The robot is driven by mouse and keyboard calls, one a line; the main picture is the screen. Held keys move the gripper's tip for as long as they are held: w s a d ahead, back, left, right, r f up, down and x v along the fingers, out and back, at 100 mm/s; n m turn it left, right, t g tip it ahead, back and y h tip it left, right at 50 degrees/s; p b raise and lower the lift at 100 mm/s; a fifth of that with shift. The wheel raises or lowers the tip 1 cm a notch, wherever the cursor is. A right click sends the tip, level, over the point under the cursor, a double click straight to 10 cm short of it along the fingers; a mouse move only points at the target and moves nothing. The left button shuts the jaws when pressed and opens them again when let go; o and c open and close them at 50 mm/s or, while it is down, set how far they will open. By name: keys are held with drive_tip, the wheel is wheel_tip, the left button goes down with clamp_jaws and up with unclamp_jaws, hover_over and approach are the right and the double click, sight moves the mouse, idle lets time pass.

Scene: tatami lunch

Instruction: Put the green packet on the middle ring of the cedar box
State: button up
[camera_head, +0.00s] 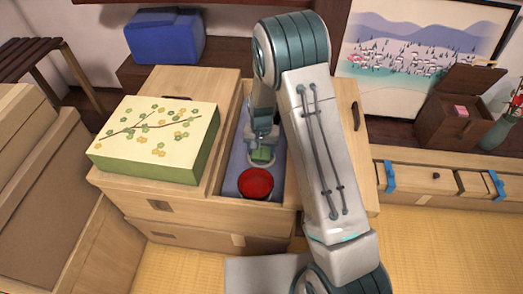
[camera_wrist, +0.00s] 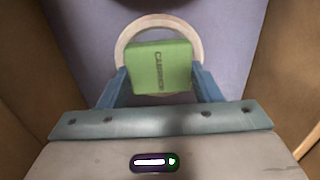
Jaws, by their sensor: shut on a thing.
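The green packet (camera_head: 263,155) is held low inside the open middle of the cedar box (camera_head: 250,213), behind a red bowl. In the wrist view the packet (camera_wrist: 158,66), with dark lettering, sits between the two blue fingers of my gripper (camera_wrist: 160,82). My gripper (camera_head: 262,143) is shut on it. A pale ring (camera_wrist: 190,27) lies on the blue-grey floor (camera_wrist: 225,40) beneath the packet, which overlaps it and hides its near part. I cannot tell whether the packet touches the ring. My arm hides part of the box.
The red bowl (camera_head: 256,183) stands close in front of the packet. Wooden walls (camera_wrist: 270,75) rise on both sides. A green box with a flowered pale lid (camera_head: 155,137) rests on the left part. A blue box (camera_head: 165,38) stands at the back.

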sight(262, 151)
drive_tip(key=shift+f, duration=0.15)
drive_tip(key=o, duration=0.9)
drive_tip(key=shift+o, duration=0.2)
drive_tip(key=shift+r, duration=0.2)
wheel_tip(262, 151, up, 11)
drive_tip(key=p, duration=0.3)
drive_tip(key=s+d+r+n, duration=0.1)
drive_tip(key=s+d+r, duration=0.5)
drive_tip(key=s+r, duration=0.6)
drive_tip(key=s+d+r, duration=0.2)
drive_tip(key=s, duration=0.4)
drive_tip(key=s+d+r+n+t, duration=0.1)
drive_tip(key=s+d+r, duration=0.1)
drive_tip(key=s, duration=0.4)
drive_tip(key=shift+d+r, duration=0.3)
drive_tip(key=shift+r, duration=0.1)
